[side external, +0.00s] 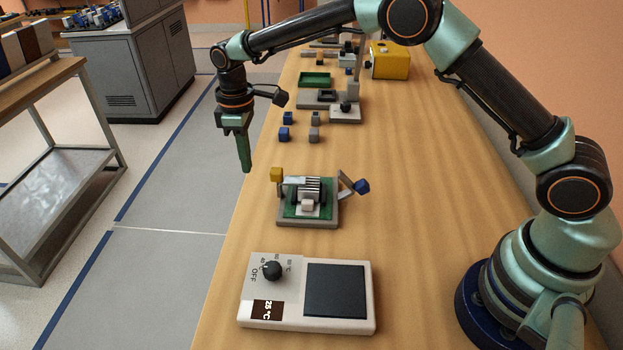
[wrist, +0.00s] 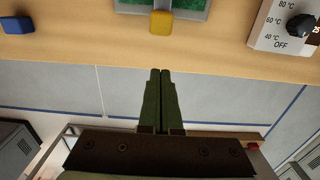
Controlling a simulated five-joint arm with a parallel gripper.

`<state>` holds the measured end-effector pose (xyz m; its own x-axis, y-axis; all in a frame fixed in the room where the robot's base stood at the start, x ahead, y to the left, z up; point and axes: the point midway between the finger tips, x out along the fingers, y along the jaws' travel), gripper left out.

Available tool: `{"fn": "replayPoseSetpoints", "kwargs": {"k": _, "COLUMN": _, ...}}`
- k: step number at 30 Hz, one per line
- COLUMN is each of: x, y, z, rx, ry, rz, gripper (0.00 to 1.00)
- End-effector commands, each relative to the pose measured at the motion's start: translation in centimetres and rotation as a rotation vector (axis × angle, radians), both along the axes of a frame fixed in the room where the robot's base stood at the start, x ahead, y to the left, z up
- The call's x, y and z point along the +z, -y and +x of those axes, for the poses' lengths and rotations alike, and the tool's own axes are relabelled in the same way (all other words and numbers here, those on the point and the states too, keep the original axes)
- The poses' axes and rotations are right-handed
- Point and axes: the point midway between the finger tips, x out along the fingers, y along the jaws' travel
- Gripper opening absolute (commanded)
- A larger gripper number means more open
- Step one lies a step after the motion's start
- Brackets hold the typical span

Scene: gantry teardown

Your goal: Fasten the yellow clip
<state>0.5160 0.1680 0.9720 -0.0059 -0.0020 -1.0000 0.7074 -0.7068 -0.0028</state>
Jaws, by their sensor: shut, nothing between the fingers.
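The yellow clip (side external: 276,174) is a small yellow block on a raised lever at the left side of a grey fixture (side external: 308,223). In the wrist view the yellow block (wrist: 161,22) shows at the top centre, just ahead of the fingertips. A green board with a finned part sits in the fixture. A blue-tipped lever (side external: 360,187) stands tilted outward at its right side. My gripper (side external: 246,170) is shut and empty, pointing down to the left of the yellow clip and apart from it. Its closed green fingers (wrist: 160,72) show in the wrist view.
A white heater box (side external: 306,324) with a black knob and dark plate stands in front of the fixture. Several blue and grey cubes (side external: 285,133) lie behind it. A green tray (side external: 314,79) and a yellow box (side external: 390,60) are farther back. The table's left edge is near my gripper.

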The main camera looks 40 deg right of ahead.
Motion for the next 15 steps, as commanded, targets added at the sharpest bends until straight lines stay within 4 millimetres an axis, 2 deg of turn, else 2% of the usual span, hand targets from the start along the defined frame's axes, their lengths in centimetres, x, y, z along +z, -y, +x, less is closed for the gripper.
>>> {"fn": "replayPoseSetpoints", "kwargs": {"k": 1, "x": 1.1, "y": 0.3, "z": -0.2, "rx": -0.001, "ry": 0.004, "rz": 0.001, "gripper": 0.0}}
{"fn": "replayPoseSetpoints", "kwargs": {"k": 15, "x": 8.1, "y": 2.1, "z": -2.0, "rx": 0.0, "ry": 0.006, "rz": 0.001, "gripper": 0.0}}
